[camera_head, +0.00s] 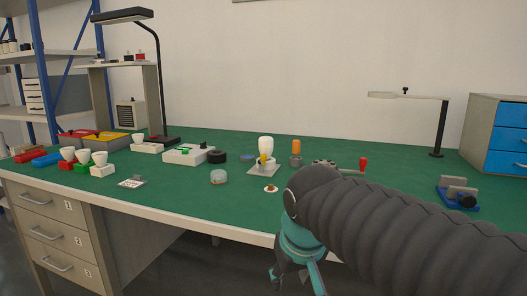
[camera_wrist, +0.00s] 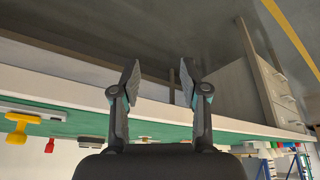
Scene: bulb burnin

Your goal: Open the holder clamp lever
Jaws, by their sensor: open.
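A white bulb (camera_head: 265,145) stands upright in a small holder on a pale square base (camera_head: 256,170) at the middle of the green bench. A small yellow lever-like part (camera_head: 263,158) shows at the front of this holder. To the right, a red-knobbed lever (camera_head: 363,164) stands on a grey fixture, partly hidden by my arm. My gripper (camera_head: 295,276) hangs in front of the bench's front edge, apart from the holder. In the wrist view, my gripper (camera_wrist: 158,80) is open and empty. A yellow handle (camera_wrist: 20,122) and a red knob (camera_wrist: 50,145) show there at left.
An orange cylinder (camera_head: 296,147) stands close right of the bulb. A black roll (camera_head: 217,156) and a clear round jar (camera_head: 218,177) are to the left. A blue-based fixture (camera_head: 459,195) and a lamp (camera_head: 438,130) stand at right.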

